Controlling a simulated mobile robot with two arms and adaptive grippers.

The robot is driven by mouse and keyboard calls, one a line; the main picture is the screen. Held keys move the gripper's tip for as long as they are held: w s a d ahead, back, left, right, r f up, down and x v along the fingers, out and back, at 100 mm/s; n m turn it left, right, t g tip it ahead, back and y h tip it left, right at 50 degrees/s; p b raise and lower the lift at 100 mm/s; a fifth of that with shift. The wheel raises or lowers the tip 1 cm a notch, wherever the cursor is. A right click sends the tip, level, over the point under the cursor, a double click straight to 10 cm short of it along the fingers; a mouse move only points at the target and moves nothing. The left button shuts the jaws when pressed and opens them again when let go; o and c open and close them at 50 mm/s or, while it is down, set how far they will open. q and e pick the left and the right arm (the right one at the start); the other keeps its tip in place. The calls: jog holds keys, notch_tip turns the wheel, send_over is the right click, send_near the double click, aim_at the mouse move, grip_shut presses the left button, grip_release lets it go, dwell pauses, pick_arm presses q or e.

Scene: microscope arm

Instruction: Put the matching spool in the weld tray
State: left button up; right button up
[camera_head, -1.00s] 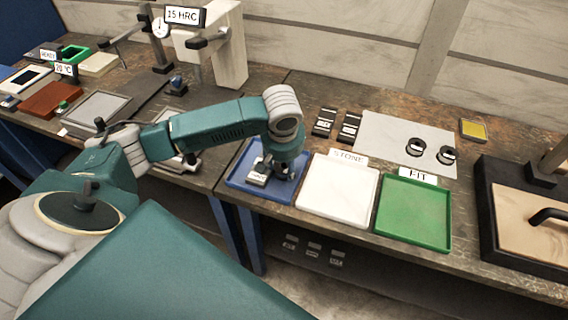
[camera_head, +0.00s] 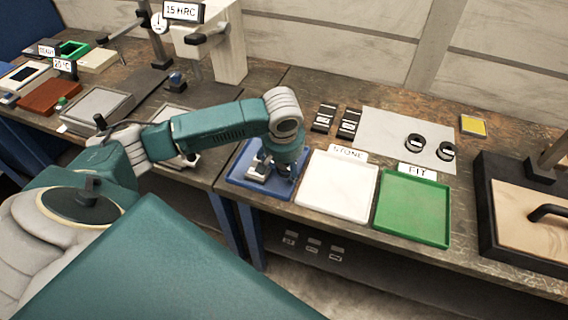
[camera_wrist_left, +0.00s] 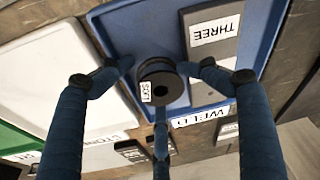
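The weld tray (camera_head: 243,186) is the blue one at the bench's front edge; its WELD label shows in the left wrist view (camera_wrist_left: 200,117). A black spool (camera_wrist_left: 160,82) labelled SOFT is at the tray, between the fingers of my left gripper (camera_wrist_left: 158,88). The fingers look spread, with a gap beside the left fingertip; whether the spool rests on the tray floor is unclear. In the head view my left gripper (camera_head: 275,172) is low over the tray and hides the spool. A grey block (camera_wrist_left: 212,38) labelled THREE lies in the tray. My right gripper is out of view.
Two black spools (camera_head: 414,144) (camera_head: 445,152) stand on a pale mat (camera_head: 385,130). Right of the weld tray are the empty white STONE tray (camera_head: 338,188) and green tray (camera_head: 413,207). Two dark blocks (camera_head: 324,118) (camera_head: 349,123) lie behind. A microscope-like stand (camera_head: 212,45) is at the back left.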

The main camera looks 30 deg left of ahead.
pick_arm(q)
jog(key=shift+a, duration=0.2)
jog(key=shift+w+r, duration=0.15)
jog(key=shift+r, duration=0.1)
jog(key=v, duration=1.3)
jog(key=shift+w+f, duration=0.1)
jog(key=shift+f, duration=0.05)
